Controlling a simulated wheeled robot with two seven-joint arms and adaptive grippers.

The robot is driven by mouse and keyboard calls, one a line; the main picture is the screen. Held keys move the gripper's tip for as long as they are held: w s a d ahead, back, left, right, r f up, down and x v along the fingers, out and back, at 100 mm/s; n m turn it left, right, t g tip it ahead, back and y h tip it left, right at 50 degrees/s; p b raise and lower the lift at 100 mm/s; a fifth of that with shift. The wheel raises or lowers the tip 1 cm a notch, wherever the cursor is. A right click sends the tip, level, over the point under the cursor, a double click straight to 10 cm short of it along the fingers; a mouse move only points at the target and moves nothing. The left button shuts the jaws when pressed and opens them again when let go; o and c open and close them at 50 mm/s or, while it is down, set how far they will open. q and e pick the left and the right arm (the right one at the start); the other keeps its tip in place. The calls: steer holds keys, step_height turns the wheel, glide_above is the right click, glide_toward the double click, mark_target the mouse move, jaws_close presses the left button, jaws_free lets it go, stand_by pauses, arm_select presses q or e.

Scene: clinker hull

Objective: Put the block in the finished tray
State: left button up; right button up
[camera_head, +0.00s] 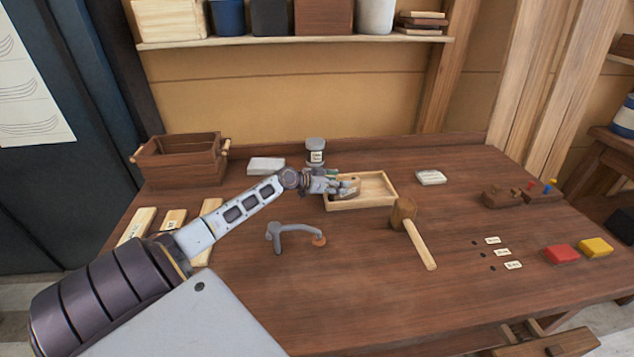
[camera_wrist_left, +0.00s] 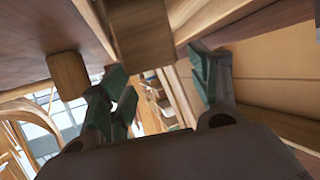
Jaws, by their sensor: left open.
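A shallow pale wooden tray (camera_head: 378,188) lies near the back middle of the bench; I cannot read any label on it. My left gripper (camera_head: 346,188) is open at the tray's left part and hides some of its inside. A brownish piece, perhaps the block, shows partly beside the fingers there. In the left wrist view a brown wooden block (camera_wrist_left: 141,36) lies ahead of my left gripper (camera_wrist_left: 160,85), between the spread fingers and cut by the top edge. I cannot tell whether a finger touches it. My right gripper is not in view.
A mallet (camera_head: 415,238) lies in front of the tray, and a grey curved tool (camera_head: 292,232) lies to its left. A lidded jar (camera_head: 316,152) stands behind my gripper. A dark wooden crate (camera_head: 182,163) is at the back left. The front middle bench is clear.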

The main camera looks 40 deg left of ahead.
arm_select(q)
steer(key=b+v, duration=0.1)
steer(key=v, duration=0.8)
steer(key=shift+s, duration=0.15)
stand_by(0.6)
stand_by(0.6)
